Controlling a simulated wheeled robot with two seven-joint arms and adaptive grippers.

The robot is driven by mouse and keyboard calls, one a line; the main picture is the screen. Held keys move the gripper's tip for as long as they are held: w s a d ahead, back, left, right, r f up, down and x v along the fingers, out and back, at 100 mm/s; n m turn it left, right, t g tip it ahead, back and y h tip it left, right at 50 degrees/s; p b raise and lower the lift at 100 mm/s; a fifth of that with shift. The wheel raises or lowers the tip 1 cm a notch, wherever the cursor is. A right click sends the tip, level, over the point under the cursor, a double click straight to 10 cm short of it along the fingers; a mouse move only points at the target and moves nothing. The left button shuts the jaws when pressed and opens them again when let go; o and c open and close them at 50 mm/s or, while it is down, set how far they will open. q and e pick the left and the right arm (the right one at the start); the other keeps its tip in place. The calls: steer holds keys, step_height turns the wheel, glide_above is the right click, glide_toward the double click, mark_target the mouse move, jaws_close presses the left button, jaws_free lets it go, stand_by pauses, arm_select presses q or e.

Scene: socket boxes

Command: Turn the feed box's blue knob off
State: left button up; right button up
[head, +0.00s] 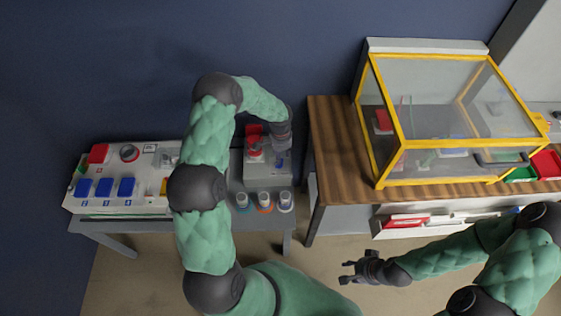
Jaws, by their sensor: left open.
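A grey box (251,177) stands on the right part of the grey bench, with red parts (253,143) on it. A small blue part (280,162) shows on this box; it may be the blue knob, but its setting is too small to read. My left gripper (282,150) is over the right side of this box, pointing down and open. Its fingertips are hard to make out, and I cannot tell whether they touch the blue part. My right gripper (350,272) is open and empty, above the floor in front of the wooden table.
A white panel box (78,203) with several blue sockets, a red part and a round dial stands left on the grey bench (215,228). Small round items (264,202) line the bench front. A yellow-framed clear case (388,130) stands on the wooden table (333,150) at right.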

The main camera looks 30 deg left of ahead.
arm_select(q)
steer(key=shift+f+b, duration=0.5)
steer(key=shift+f, duration=1.7)
jaws_close()
